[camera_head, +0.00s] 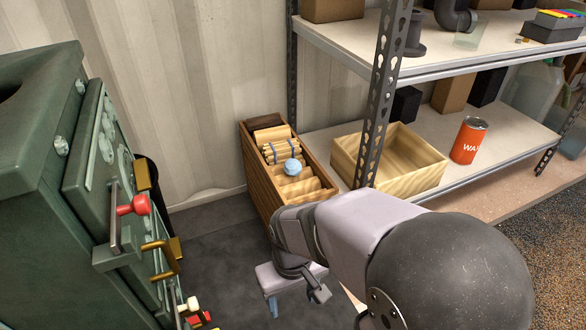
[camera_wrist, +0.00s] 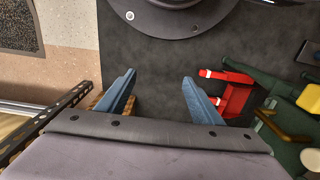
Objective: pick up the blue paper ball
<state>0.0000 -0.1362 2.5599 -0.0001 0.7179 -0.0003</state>
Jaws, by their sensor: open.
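The blue paper ball (camera_head: 292,167) is a small, light blue, crumpled ball. It rests on the contents of a narrow wooden crate (camera_head: 255,180) beside the shelf, on top of or against tan bundles and rolls. My gripper (camera_wrist: 158,85) is open in the wrist view, with two blue fingers spread and nothing between them. In the head view my gripper (camera_head: 273,304) hangs below my forearm, in front of the crate and lower in the picture, apart from the ball. The ball does not show in the wrist view.
A green machine (camera_head: 40,140) with red and brass handles stands at left. A metal shelf post (camera_head: 385,95) rises right of the crate. The lower shelf holds an open wooden box (camera_head: 345,155) and a red-orange can (camera_head: 468,140). Dark floor (camera_head: 215,225) between machine and crate is clear.

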